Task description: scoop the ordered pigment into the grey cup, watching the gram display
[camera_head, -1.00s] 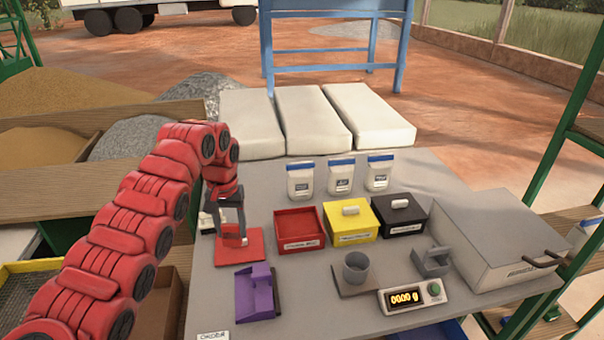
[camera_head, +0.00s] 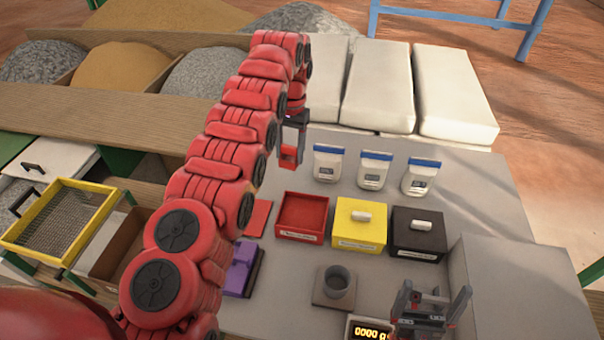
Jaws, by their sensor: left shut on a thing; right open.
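The grey cup (camera_head: 339,282) stands upright on a grey plate, its inside dark. The gram display (camera_head: 371,330) is partly cut off at the bottom edge; its lit digits look like zeros. The red bin (camera_head: 303,217) is open. The yellow bin (camera_head: 361,225) and black bin (camera_head: 418,232) have lids with pale knobs. My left gripper (camera_head: 290,158) is raised behind the red bin, shut on a small red thing that I cannot identify. My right gripper (camera_head: 432,307) is open, right of the cup, over where the grey scoop-like tool lay; that tool is hidden.
A flat red piece (camera_head: 259,217) and a purple tool (camera_head: 240,270) lie left of the bins, partly behind my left arm. A large grey box (camera_head: 520,290) fills the table's right side.

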